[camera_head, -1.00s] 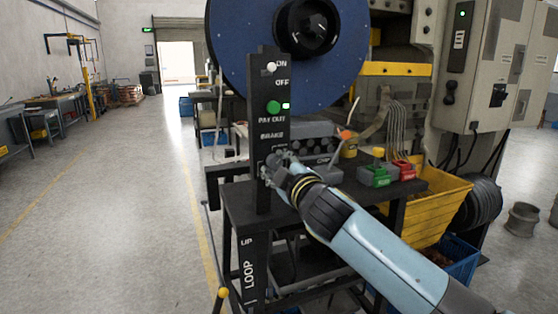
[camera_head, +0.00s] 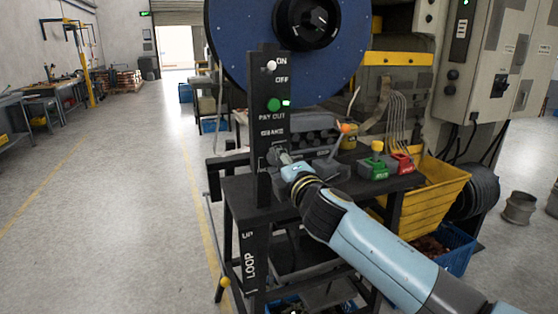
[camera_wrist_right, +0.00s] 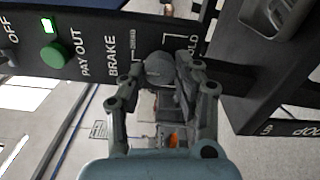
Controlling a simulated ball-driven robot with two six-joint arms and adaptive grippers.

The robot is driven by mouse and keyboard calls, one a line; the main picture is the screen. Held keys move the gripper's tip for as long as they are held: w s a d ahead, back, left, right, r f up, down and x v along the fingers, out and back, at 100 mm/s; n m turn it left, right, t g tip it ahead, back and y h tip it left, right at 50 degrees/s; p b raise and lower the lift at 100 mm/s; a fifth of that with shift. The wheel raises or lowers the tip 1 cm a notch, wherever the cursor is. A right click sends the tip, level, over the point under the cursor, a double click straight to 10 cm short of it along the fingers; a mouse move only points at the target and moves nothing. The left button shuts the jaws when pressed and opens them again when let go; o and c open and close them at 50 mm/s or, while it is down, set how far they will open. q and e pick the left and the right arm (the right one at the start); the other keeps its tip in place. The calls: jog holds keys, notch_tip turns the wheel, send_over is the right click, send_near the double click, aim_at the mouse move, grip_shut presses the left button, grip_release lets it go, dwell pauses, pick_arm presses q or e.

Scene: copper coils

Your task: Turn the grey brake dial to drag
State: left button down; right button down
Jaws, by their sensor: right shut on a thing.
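The grey brake dial (camera_wrist_right: 158,70) sits on the black control post (camera_head: 264,120) below the word BRAKE. In the right wrist view it lies between the fingertips of my right gripper (camera_wrist_right: 155,75), which is shut on it. Marks and small words stand around the dial; HOLD is partly covered by a finger and a small word shows near BRAKE. In the head view my right gripper (camera_head: 279,157) reaches the dial from the right and hides most of it. I cannot tell which mark the dial points at. My left gripper is not in view.
Above the dial are a green button (camera_head: 274,105) with a lit green lamp and an ON/OFF switch (camera_head: 271,66). A big blue reel (camera_head: 340,70) stands behind. Green and red blocks (camera_head: 373,169) and a yellow bin (camera_head: 435,205) are to the right. The floor at left is clear.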

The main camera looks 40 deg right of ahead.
jog(key=shift+f, duration=0.15)
dwell(0.3)
jog(key=c, duration=0.9)
grip_release()
jog(key=shift+c, duration=0.2)
jog(key=v, duration=1.2)
